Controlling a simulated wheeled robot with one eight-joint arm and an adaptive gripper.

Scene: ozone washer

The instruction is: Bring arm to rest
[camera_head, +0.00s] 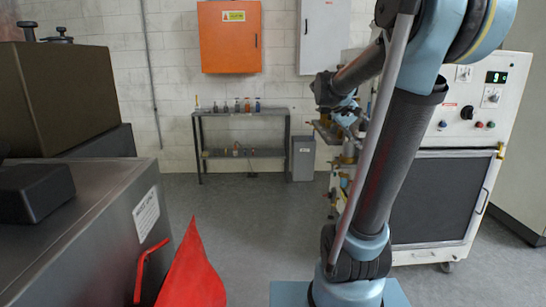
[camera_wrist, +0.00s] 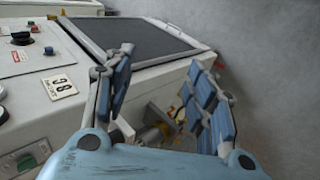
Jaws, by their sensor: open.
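My arm rises from its blue base at the lower middle of the head view, bends at the top right, and reaches back toward the white machine (camera_head: 482,108). My gripper (camera_wrist: 160,58) is open and empty in the wrist view, its two blue-padded fingers spread apart. In that view, the white machine's side (camera_wrist: 160,85) and dark panel (camera_wrist: 135,38) lie behind the fingers. I cannot tell how close the fingers are to it. In the head view the gripper's fingers are hard to make out beside the machine's left side.
A grey metal cabinet (camera_head: 95,215) with a red handle (camera_head: 150,265) and a red pointed object (camera_head: 193,270) stand at the left. A rack (camera_head: 240,153) with small bottles and an orange wall box (camera_head: 230,37) are at the back. The floor (camera_head: 250,225) between is clear.

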